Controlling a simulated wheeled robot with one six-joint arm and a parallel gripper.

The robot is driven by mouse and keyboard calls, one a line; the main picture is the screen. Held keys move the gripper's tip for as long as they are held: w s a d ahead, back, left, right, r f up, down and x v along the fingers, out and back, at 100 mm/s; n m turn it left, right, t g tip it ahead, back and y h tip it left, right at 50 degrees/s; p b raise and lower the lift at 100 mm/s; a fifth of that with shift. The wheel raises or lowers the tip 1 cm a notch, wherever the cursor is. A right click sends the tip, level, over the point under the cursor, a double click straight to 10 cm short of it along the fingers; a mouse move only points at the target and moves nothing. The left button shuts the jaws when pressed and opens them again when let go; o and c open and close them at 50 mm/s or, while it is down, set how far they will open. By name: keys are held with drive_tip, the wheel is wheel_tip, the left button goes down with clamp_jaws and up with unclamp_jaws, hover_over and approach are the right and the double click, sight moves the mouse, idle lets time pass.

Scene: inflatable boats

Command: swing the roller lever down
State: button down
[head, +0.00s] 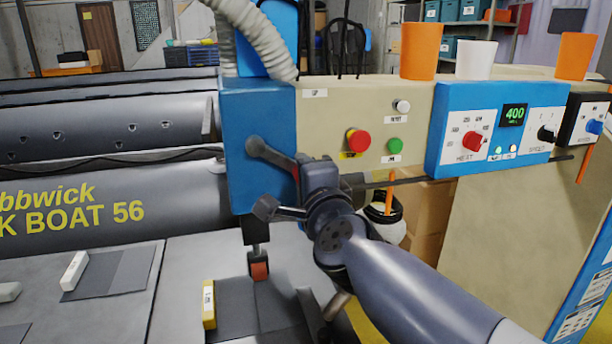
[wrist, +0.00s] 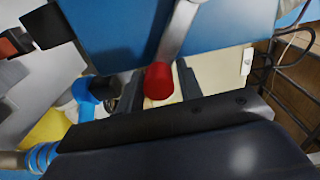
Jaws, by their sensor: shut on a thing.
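The roller lever (head: 272,155) is a grey arm pivoted on the front of a blue housing (head: 257,110) in the head view. It slants right and a little down from its pivot. In the wrist view the lever's metal arm (wrist: 180,28) ends in a red knob (wrist: 158,84), which sits between the dark fingers of my gripper (wrist: 160,92). The gripper is shut on this knob. A small roller with an orange-red part (head: 259,270) hangs below the housing, above the bench.
A beige panel carries a red button (head: 358,141) and a green button (head: 395,145) just right of my gripper. A blue control box (head: 497,126) reads 400. Grey boat tubes (head: 110,210) lie left. A yellow-and-white block (head: 209,305) stands on the grey bench.

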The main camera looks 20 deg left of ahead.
drive_tip(key=shift+s+a+f, duration=0.1)
drive_tip(key=shift+a+f, duration=0.05)
drive_tip(key=shift+f, duration=0.3)
drive_tip(key=c, duration=1.3)
unclamp_jaws()
drive_tip(key=shift+o, duration=0.8)
drive_tip(key=shift+r, duration=0.15)
drive_tip(key=shift+s+r, duration=0.1)
drive_tip(key=p+v, duration=0.3)
drive_tip(key=v, duration=0.7)
drive_tip(key=shift+s+d, duration=0.25)
